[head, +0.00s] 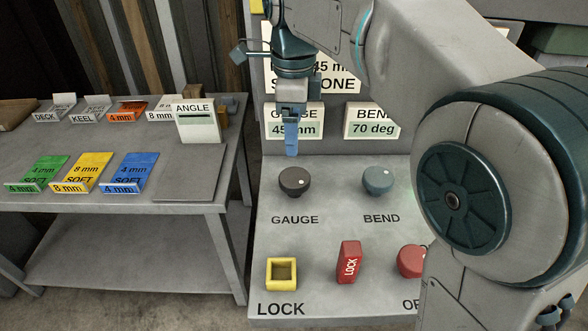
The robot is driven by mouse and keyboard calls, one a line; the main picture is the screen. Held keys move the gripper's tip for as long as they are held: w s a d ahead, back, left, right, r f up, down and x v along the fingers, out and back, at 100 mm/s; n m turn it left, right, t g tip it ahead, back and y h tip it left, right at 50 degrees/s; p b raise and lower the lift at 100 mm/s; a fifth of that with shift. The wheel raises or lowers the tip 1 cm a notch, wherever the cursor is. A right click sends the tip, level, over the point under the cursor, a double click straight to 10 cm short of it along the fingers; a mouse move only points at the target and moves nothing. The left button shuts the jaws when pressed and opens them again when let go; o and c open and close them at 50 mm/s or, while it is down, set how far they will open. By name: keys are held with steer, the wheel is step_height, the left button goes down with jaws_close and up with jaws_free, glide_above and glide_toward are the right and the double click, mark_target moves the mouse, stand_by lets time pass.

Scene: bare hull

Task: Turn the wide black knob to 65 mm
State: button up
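The wide black knob (294,181) stands on the sloped grey panel above the word GAUGE, with a small white dot on its upper right. The gauge display (306,130) behind it reads about 45 mm and is partly covered by my gripper. My gripper (291,148) points down in front of the display, above the knob and apart from it in the picture. Its blue fingers are seen edge-on and overlap, so the gap between them is hidden. No held object shows.
A blue-grey BEND knob (378,180) stands to the right, under a 70 deg display (371,121). In front are a yellow square socket (282,272), a red LOCK block (349,262) and a red knob (411,261), partly hidden by my arm. A side table (100,197) holds coloured cards.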

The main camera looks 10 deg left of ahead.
mark_target(294, 176)
step_height(294, 176, down, 12)
steer(key=shift+f, duration=0.1)
stand_by(0.4)
steer(key=c, duration=1)
